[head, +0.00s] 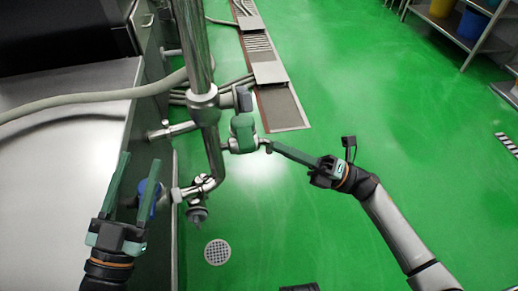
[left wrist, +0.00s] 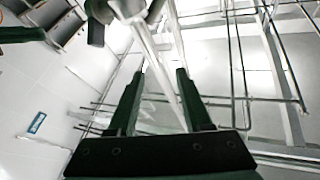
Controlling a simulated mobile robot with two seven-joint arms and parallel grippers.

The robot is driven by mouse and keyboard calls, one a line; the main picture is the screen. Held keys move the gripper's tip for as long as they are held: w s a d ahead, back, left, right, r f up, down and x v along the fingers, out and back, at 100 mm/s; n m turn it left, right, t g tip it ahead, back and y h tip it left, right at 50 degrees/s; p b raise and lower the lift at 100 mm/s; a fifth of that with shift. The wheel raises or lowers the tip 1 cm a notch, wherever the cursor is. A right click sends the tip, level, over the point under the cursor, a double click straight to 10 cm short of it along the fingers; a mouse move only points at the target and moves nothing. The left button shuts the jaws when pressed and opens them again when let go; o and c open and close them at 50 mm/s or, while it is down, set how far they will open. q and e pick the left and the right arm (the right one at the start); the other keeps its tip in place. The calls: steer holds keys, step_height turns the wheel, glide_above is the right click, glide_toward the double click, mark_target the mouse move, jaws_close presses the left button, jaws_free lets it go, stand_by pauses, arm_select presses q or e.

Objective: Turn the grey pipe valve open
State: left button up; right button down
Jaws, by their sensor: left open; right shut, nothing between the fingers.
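The steel pipe (head: 197,50) runs down the middle of the head view. A dark grey block-like part (head: 243,98) sits beside it, just above a green valve part (head: 243,128); a dark grey knob (head: 197,214) hangs lower down. I cannot tell which grey part is the task's valve handle. My left gripper (head: 138,160) is open at the left, away from the grey parts. Its fingers also show in the left wrist view (left wrist: 162,74), empty.
A blue valve part (head: 150,198) lies partly behind a left finger. A steel counter (head: 60,200) fills the left. A pale hose (head: 90,97) crosses toward the pipe.

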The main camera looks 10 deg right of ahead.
step_height(320, 180, down, 6)
steer(key=s+d+n+t+b, duration=0.2)
steer(key=t+b, duration=0.2)
steer(key=b, duration=0.1)
glide_toward(244, 101)
steer(key=w+a+f, duration=0.1)
steer(key=w+a, duration=0.1)
steer(key=a, duration=0.3)
arm_select(q)
steer(key=s+d+r+m+t+h, duration=0.1)
steer(key=s+r+m+h, duration=0.4)
steer(key=s+h, duration=0.1)
steer(key=shift+h, duration=0.5)
arm_select(e)
steer(key=shift+w+d+r, duration=0.15)
steer(key=shift+w+r, duration=0.25)
steer(key=shift+w, duration=0.2)
arm_select(q)
steer(key=shift+d+r+p, duration=0.1)
steer(key=shift+r+p, duration=0.05)
steer(key=shift+p, duration=0.2)
steer(key=shift+r+m+p, duration=0.3)
steer(key=shift+r+p, duration=0.2)
steer(key=shift+r, duration=0.05)
arm_select(e)
steer(key=shift+r+t, duration=0.2)
steer(key=shift+t, duration=0.1)
